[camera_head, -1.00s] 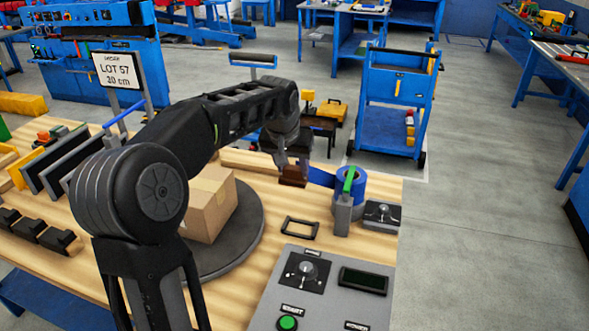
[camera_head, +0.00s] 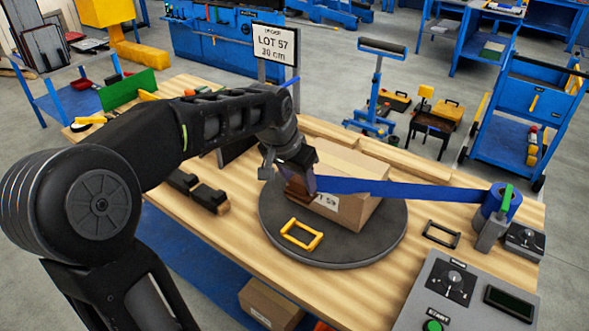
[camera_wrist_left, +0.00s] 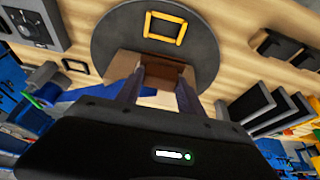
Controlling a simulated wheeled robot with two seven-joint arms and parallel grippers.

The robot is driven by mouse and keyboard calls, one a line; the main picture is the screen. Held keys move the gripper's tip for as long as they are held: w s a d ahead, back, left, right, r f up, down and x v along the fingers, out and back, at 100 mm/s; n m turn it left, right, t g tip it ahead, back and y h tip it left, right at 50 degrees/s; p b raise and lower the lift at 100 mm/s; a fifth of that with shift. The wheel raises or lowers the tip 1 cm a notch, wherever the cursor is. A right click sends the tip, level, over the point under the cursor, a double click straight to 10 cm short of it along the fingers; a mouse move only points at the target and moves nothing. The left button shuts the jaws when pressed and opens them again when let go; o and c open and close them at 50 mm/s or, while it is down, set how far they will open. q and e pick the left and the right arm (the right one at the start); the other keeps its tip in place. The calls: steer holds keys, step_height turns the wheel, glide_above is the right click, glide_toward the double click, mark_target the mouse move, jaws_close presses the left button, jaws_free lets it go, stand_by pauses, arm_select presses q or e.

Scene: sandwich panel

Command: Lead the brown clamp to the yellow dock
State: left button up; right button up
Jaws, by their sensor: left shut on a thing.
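My left gripper (camera_head: 286,168) is shut on the brown clamp (camera_head: 299,190), at the near left side of the cardboard box (camera_head: 350,207). In the left wrist view the clamp (camera_wrist_left: 172,71) shows between the two fingers (camera_wrist_left: 158,88). A blue band (camera_head: 400,187) runs from the clamp across the box to the blue roll (camera_head: 499,203) at the right. The yellow dock (camera_head: 318,240), a rectangular frame, lies on the grey turntable (camera_head: 385,246) in front of the box, apart from the clamp. My right gripper is not in view.
A black frame (camera_head: 441,234) lies on the wooden table (camera_head: 240,245) right of the turntable. A control panel (camera_head: 415,308) with a knob and green button stands at the near right. Black blocks (camera_head: 208,197) lie left of the turntable.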

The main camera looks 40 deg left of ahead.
arm_select(q)
steer(key=shift+w+d+r, duration=0.1)
steer(key=shift+w+d, duration=0.1)
steer(key=shift+d, duration=0.1)
steer(key=shift+a, duration=0.1)
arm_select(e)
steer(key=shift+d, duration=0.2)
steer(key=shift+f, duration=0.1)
